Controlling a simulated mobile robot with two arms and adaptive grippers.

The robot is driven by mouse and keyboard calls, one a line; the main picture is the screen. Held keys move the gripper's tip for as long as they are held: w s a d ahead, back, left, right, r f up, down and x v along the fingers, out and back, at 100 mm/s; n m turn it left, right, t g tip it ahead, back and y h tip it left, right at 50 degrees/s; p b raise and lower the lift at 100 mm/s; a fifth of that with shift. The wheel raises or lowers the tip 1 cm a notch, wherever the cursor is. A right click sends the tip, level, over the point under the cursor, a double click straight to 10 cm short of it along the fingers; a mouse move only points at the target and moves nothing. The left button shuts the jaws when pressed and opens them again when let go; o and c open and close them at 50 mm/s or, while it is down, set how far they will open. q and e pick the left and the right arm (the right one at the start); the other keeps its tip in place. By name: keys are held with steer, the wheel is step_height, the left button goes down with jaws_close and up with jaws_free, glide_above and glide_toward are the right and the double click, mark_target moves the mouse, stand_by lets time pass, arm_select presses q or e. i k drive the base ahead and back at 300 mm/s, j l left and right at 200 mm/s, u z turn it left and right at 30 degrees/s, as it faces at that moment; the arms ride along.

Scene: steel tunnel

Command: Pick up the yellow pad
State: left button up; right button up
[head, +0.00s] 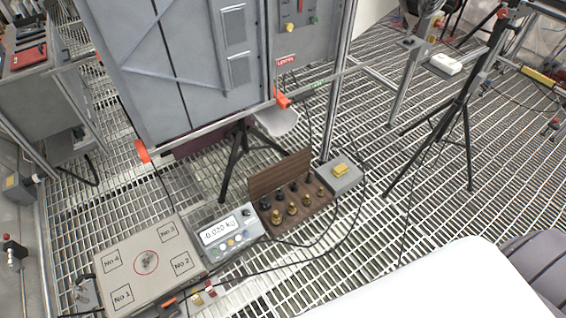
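The yellow pad (340,169) is a small yellow piece on top of a grey box (345,184), right of the middle of the head view. The box is on the steel grating, beside the wooden case. Nothing covers the pad from this view. Neither of my grippers shows in the head view.
An open wooden case (309,213) of brass weights, a scale display (231,232) and a weighing platform (150,262) stand left of the grey box. Cables cross the grating (420,225). A tripod (440,135) stands to the right, a grey cabinet (150,70) behind.

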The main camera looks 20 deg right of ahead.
mark_target(341, 169)
steer(key=l+u, duration=0.35)
steer(key=l, duration=0.15)
steer(key=l+u, duration=0.35)
steer(key=l, duration=0.15)
steer(key=l+u, duration=0.35)
steer(key=k+l+u, duration=0.15)
steer(key=l+u, duration=0.2)
steer(key=l, duration=0.2)
steer(key=k+l+u, duration=0.2)
steer(key=l+u, duration=0.15)
steer(key=l, duration=0.1)
